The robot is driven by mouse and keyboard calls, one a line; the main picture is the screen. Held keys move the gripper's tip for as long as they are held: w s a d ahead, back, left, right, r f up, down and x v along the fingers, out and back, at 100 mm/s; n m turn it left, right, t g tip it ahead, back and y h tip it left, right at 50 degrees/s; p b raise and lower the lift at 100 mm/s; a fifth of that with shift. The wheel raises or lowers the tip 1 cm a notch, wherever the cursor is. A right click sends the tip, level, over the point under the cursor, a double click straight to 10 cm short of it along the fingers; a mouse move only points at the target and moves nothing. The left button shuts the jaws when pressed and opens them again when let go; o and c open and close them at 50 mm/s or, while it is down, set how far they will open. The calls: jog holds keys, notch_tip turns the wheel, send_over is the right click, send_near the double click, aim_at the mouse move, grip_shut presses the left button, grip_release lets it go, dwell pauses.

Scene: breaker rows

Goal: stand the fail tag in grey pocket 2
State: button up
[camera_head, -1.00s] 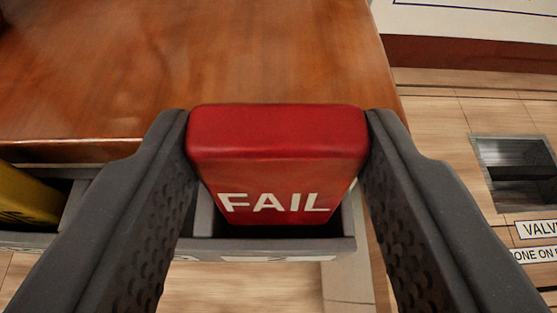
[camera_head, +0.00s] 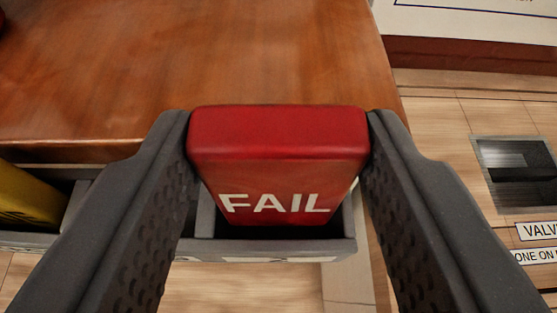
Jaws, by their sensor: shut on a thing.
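The red fail tag (camera_head: 277,165) is upright between the two dark fingers of my gripper (camera_head: 278,150), with the white word FAIL facing me. My gripper is shut on its left and right sides. The tag's lower end is at the opening of a grey pocket (camera_head: 280,248) fixed along the front edge of the wooden table. The pocket's front wall shows below the tag, with a label that I cannot read fully. How deep the tag sits in the pocket is hidden.
A yellow tag (camera_head: 28,200) stands in another grey pocket at the left. The wooden table top (camera_head: 200,60) behind is mostly clear. At the right are a dark square recess (camera_head: 515,172) and a white label beginning VALV (camera_head: 540,231) on the wood floor.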

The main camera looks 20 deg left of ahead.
jog(key=shift+f, duration=1.4)
jog(key=o, duration=1)
jog(key=shift+o, duration=0.2)
jog(key=shift+r, duration=0.1)
jog(key=p+v, duration=0.1)
jog(key=v, duration=1.2)
jog(key=shift+s+d, duration=0.15)
jog(key=shift+s, duration=0.2)
jog(key=shift+r, duration=0.1)
